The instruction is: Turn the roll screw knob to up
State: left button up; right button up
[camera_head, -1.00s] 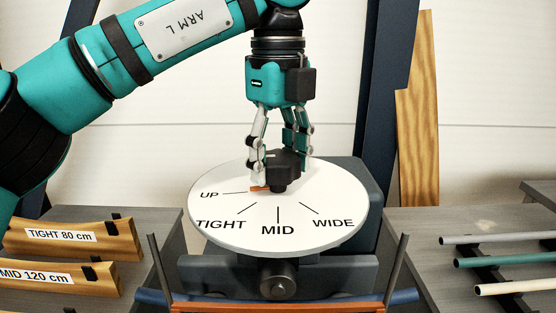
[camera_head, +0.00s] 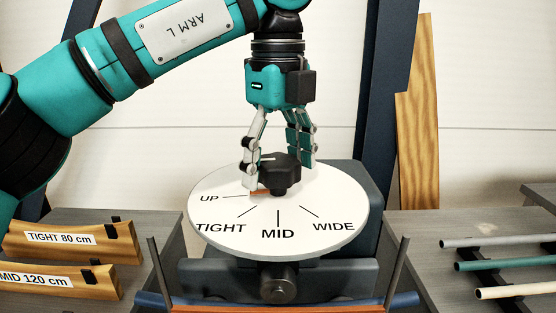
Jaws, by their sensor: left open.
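The roll screw knob (camera_head: 283,178) is a black lobed knob at the middle of a round white dial (camera_head: 220,235). The dial carries the marks UP, TIGHT, MID and WIDE. An orange pointer (camera_head: 260,192) sticks out of the knob to the left, in line with the UP mark, its tip partly hidden by a finger. My left gripper (camera_head: 279,172) points down over the knob. It is open, with one finger on each side of the knob and a gap showing on the right. My right gripper is not in view.
Wooden blocks labelled TIGHT 80 cm (camera_head: 108,239) and MID 120 cm (camera_head: 75,282) lie on the left bench. Several rods, one of them teal (camera_head: 500,262), lie on the right. An orange bar (camera_head: 280,308) runs in front of the dial.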

aim_at(279, 159)
pick_arm(q)
notch_tip(279, 159, up, 5)
jog(key=shift+r, duration=1.2)
